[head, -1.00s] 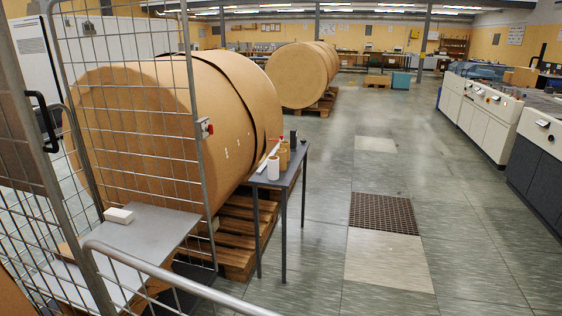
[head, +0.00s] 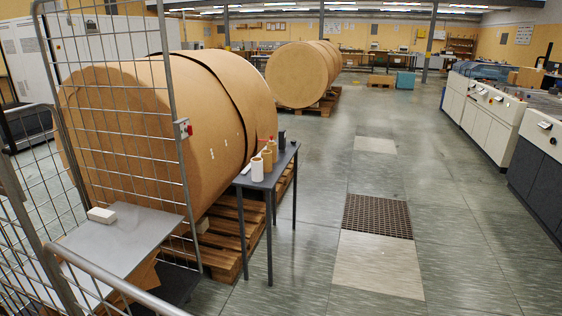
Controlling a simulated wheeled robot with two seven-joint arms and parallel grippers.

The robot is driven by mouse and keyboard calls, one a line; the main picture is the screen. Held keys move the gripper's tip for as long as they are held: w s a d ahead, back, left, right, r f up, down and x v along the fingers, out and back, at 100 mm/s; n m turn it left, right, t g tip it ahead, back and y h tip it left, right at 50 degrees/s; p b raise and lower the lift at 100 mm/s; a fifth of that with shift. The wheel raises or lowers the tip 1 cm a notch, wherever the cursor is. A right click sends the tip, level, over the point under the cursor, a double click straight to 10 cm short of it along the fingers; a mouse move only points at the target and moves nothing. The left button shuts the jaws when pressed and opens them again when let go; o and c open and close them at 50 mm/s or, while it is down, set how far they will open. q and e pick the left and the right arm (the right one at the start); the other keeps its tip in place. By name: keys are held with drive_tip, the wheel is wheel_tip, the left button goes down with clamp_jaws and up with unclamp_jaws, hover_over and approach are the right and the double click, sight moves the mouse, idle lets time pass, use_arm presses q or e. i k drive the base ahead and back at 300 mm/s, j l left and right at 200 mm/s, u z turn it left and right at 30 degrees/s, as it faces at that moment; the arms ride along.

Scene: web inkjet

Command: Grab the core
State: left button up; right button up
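Several small upright cylinders stand in a row on a narrow grey table (head: 279,166) beside the big paper roll. The nearest is a white cylinder with a dark open top (head: 257,171), which looks like a hollow core. Behind it stand two brown cylinders, a nearer one (head: 266,160) and a farther one (head: 273,149) with a red tip showing above it. A small dark object (head: 281,139) stands at the table's far end. I cannot tell which of these is the core. Neither of my grippers is in view.
A wire mesh cage (head: 120,130) and a grey shelf with a white block (head: 101,215) fill the left foreground. The large brown roll (head: 160,140) rests on wooden pallets (head: 228,235). Open floor (head: 320,200) lies right of the table, with white machines (head: 490,110) beyond.

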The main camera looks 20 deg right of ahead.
sight(266, 155)
drive_tip(key=i+l, duration=0.1)
drive_tip(key=l, duration=0.3)
drive_tip(key=i+l, duration=0.1)
drive_tip(key=l, duration=0.35)
drive_tip(key=i+l, duration=0.15)
drive_tip(key=l, duration=0.25)
drive_tip(key=i+l, duration=0.1)
drive_tip(key=l, duration=0.3)
drive_tip(key=i+l+z, duration=0.1)
drive_tip(key=l, duration=0.35)
drive_tip(key=i, duration=1.45)
drive_tip(key=l+z, duration=0.05)
drive_tip(key=l, duration=0.05)
